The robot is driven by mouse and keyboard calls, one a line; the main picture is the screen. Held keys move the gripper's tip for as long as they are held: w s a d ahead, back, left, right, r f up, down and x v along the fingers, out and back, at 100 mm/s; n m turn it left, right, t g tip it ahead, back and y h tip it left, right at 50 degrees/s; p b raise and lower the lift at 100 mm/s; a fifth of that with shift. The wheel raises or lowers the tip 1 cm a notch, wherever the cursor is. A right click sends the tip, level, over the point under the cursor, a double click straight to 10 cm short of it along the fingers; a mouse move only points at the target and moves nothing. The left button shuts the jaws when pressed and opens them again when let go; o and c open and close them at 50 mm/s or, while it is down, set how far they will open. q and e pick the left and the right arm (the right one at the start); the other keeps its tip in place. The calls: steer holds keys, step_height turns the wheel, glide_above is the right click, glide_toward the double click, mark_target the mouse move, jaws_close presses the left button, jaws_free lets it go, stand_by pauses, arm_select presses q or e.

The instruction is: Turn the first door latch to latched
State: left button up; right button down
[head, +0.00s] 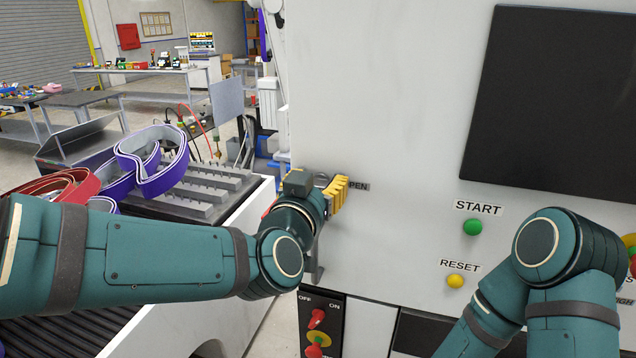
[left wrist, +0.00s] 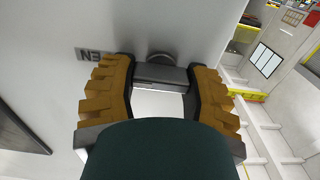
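The door latch (left wrist: 160,74) shows in the left wrist view as a dark grey bar with a round base behind it, on the pale machine panel. My left gripper (left wrist: 161,78) is at the latch. Its two yellow fingers stand apart, one on each side of the bar. I cannot tell if they press on it. In the head view my left gripper (head: 326,192) is beside the label ending in "PEN" (head: 359,187) and hides most of the latch. My right arm comes in at the lower right; its gripper is out of view.
The panel has a green START button (head: 472,227), a yellow RESET button (head: 455,281) and a black screen (head: 556,100). Red OFF/ON switches (head: 317,319) sit below my left gripper. A grey fixture tray (head: 192,186) with purple belts (head: 152,165) stands at the left.

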arm_select(q)
steer(key=shift+c, duration=1.1)
arm_select(e)
steer(key=shift+f, duration=0.1)
steer(key=shift+f, duration=0.1)
arm_select(q)
steer(key=shift+f+n+b, duration=0.15)
steer(key=shift+n+b, duration=0.65)
steer(key=shift+b, duration=0.15)
steer(key=n+b, duration=0.4)
steer(key=n, duration=0.1)
steer(key=shift+a+b, duration=0.15)
steer(key=shift+b, duration=0.25)
steer(key=n+b, duration=0.4)
steer(key=n, duration=0.2)
steer(key=shift+w+f, duration=0.1)
steer(key=shift+f, duration=0.05)
steer(key=n+b, duration=0.3)
steer(key=n, duration=0.1)
steer(key=shift+a+n, duration=0.1)
steer(key=shift+n, duration=0.6)
arm_select(e)
step_height(320, 180, down, 14)
steer(key=s, duration=0.2)
steer(key=shift+a+f+g, duration=0.2)
steer(key=shift+a+g, duration=0.1)
steer(key=shift+a, duration=0.1)
